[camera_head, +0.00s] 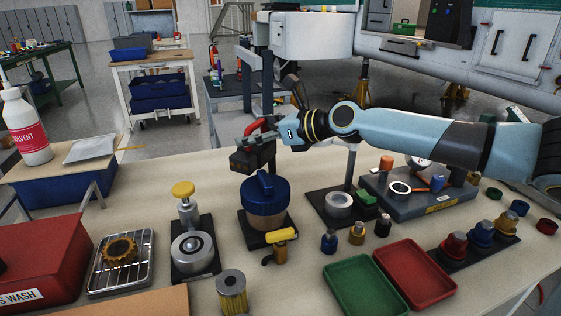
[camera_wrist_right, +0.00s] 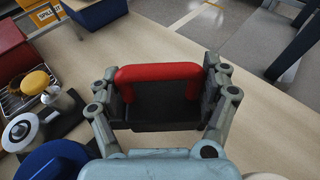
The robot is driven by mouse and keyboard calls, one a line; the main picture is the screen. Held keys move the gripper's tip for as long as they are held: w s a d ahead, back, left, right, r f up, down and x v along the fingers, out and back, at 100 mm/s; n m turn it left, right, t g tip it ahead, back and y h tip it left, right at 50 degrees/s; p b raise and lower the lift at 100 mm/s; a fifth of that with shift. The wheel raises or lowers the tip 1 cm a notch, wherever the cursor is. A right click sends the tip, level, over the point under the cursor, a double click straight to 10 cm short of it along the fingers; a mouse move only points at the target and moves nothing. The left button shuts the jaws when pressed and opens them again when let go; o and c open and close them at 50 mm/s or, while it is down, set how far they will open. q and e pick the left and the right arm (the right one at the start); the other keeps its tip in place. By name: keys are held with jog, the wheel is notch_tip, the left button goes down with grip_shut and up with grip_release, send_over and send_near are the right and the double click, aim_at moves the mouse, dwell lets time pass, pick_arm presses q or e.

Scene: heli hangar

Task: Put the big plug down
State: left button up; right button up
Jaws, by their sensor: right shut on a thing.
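The big plug, a dark block with a red handle, is in my right gripper; its dark body (camera_head: 247,160) hangs in the air above the workbench in the head view. In the right wrist view its red handle (camera_wrist_right: 158,72) lies between the two grey fingers of my right gripper (camera_wrist_right: 165,100). My right gripper (camera_head: 264,133) is shut on the plug, behind and above a blue-lidded jar. The plug's underside is hidden in the wrist view. My left gripper is not in view.
The blue-lidded jar (camera_head: 265,211) stands on a dark plate below the plug. A yellow-knobbed device (camera_head: 192,245) and a wire rack tray (camera_head: 147,272) stand left. Green (camera_head: 339,270) and red (camera_head: 418,252) trays lie right. Bare bench (camera_head: 150,192) shows left of the jar.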

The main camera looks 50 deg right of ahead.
aim_at(257, 150)
notch_tip(257, 150, down, 4)
jog(key=shift+f+b, duration=0.25)
jog(key=shift+b, duration=0.9)
notch_tip(257, 150, down, 3)
jog(key=shift+a+f+b, duration=0.1)
jog(key=shift+b, duration=1.1)
jog(key=shift+r, duration=0.25)
jog(key=shift+f, duration=0.2)
jog(key=o, duration=1.3)
jog(key=shift+o, duration=0.3)
jog(key=shift+r, duration=0.1)
